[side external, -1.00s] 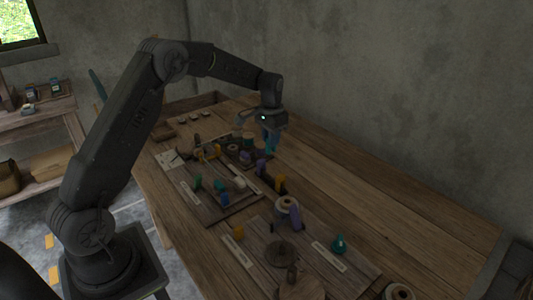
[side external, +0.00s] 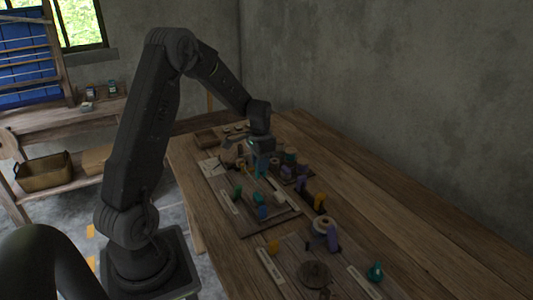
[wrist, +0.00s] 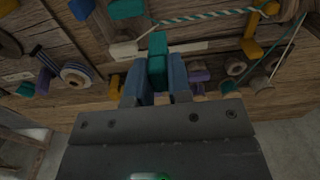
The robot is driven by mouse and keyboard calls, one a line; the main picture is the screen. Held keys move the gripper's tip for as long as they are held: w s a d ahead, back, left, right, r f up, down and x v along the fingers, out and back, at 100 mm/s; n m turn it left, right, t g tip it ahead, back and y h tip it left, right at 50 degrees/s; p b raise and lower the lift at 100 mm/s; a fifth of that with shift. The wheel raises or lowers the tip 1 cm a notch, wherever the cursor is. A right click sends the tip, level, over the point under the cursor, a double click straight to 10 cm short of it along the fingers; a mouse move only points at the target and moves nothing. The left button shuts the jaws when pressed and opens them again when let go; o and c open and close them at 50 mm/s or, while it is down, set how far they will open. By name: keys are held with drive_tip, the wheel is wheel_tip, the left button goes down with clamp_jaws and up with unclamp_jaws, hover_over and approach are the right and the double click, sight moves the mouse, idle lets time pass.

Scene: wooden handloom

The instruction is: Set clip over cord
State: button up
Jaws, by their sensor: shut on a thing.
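My gripper (wrist: 157,85) has blue fingers and is shut on a teal clip (wrist: 157,48), which sticks out beyond the fingertips in the wrist view. In the side view my gripper (side external: 262,168) is above the far wooden board (side external: 285,213); the clip cannot be made out there. A twisted teal-and-white cord (wrist: 205,17) runs across the top of the wrist view, beyond the clip and to its right. The clip looks apart from the cord in the picture. Its height above the cord is hard to tell.
A pale label strip (wrist: 185,48) lies by the clip. Yellow pegs (wrist: 251,40), a striped spool (wrist: 77,75) and purple pieces stand around. The near board holds a spool (side external: 322,226), a dark disc (side external: 314,273) and a teal cone (side external: 375,271). The right table side is clear.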

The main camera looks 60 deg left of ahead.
drive_tip(key=shift+f, duration=3.55)
drive_tip(key=shift+f, duration=0.15)
drive_tip(key=shift+f, duration=0.3)
drive_tip(key=shift+f, duration=0.25)
drive_tip(key=o, duration=1.2)
drive_tip(key=shift+o, duration=0.2)
drive_tip(key=shift+r, duration=0.1)
drive_tip(key=shift+r, duration=3.4)
